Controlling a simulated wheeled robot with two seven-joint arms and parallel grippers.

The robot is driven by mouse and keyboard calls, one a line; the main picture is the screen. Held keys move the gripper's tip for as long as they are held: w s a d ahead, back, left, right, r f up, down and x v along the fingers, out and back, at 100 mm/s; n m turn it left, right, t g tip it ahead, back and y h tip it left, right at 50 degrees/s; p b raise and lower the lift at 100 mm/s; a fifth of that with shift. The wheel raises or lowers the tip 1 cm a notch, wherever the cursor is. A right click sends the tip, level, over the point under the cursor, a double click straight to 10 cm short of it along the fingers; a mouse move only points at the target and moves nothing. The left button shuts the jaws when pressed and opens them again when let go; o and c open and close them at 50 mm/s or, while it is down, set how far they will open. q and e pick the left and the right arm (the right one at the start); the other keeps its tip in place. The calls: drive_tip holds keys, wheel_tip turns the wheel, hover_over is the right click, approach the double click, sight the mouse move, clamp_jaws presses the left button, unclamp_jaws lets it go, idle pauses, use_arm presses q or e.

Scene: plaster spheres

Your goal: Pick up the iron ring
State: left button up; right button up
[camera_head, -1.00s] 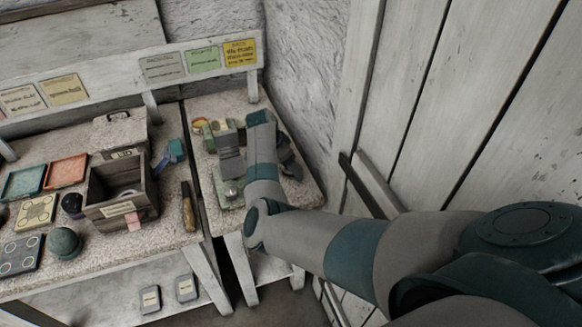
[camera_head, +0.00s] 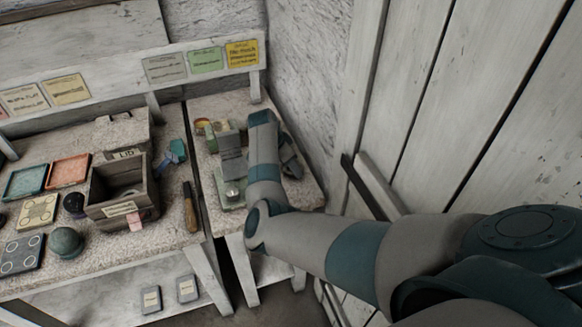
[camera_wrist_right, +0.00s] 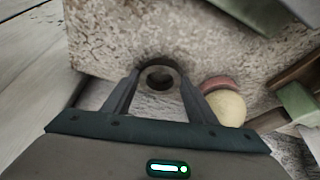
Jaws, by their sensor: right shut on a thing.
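The dark iron ring (camera_wrist_right: 158,78) shows in the right wrist view, its hole facing the camera. It sits between the fingertips of my right gripper (camera_wrist_right: 161,80), which is shut on it. The pale speckled top of the small right-hand table (camera_wrist_right: 115,35) is behind the ring; I cannot tell whether the ring touches it. In the head view my right arm (camera_head: 263,160) reaches down over this table and hides the ring and the fingertips. My left gripper is not in view.
Beside the ring are a cream ball (camera_wrist_right: 226,107) and a reddish round piece (camera_wrist_right: 221,83). The left table holds a wooden box (camera_head: 122,188), a wooden-handled tool (camera_head: 190,207), a green-grey ball (camera_head: 66,242) and trays. A plank wall (camera_head: 450,100) stands close on the right.

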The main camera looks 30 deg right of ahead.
wheel_tip(320, 180, up, 10)
drive_tip(key=b, duration=0.3)
drive_tip(key=shift+w+a+f, duration=0.1)
drive_tip(key=shift+a, duration=0.05)
idle(0.6)
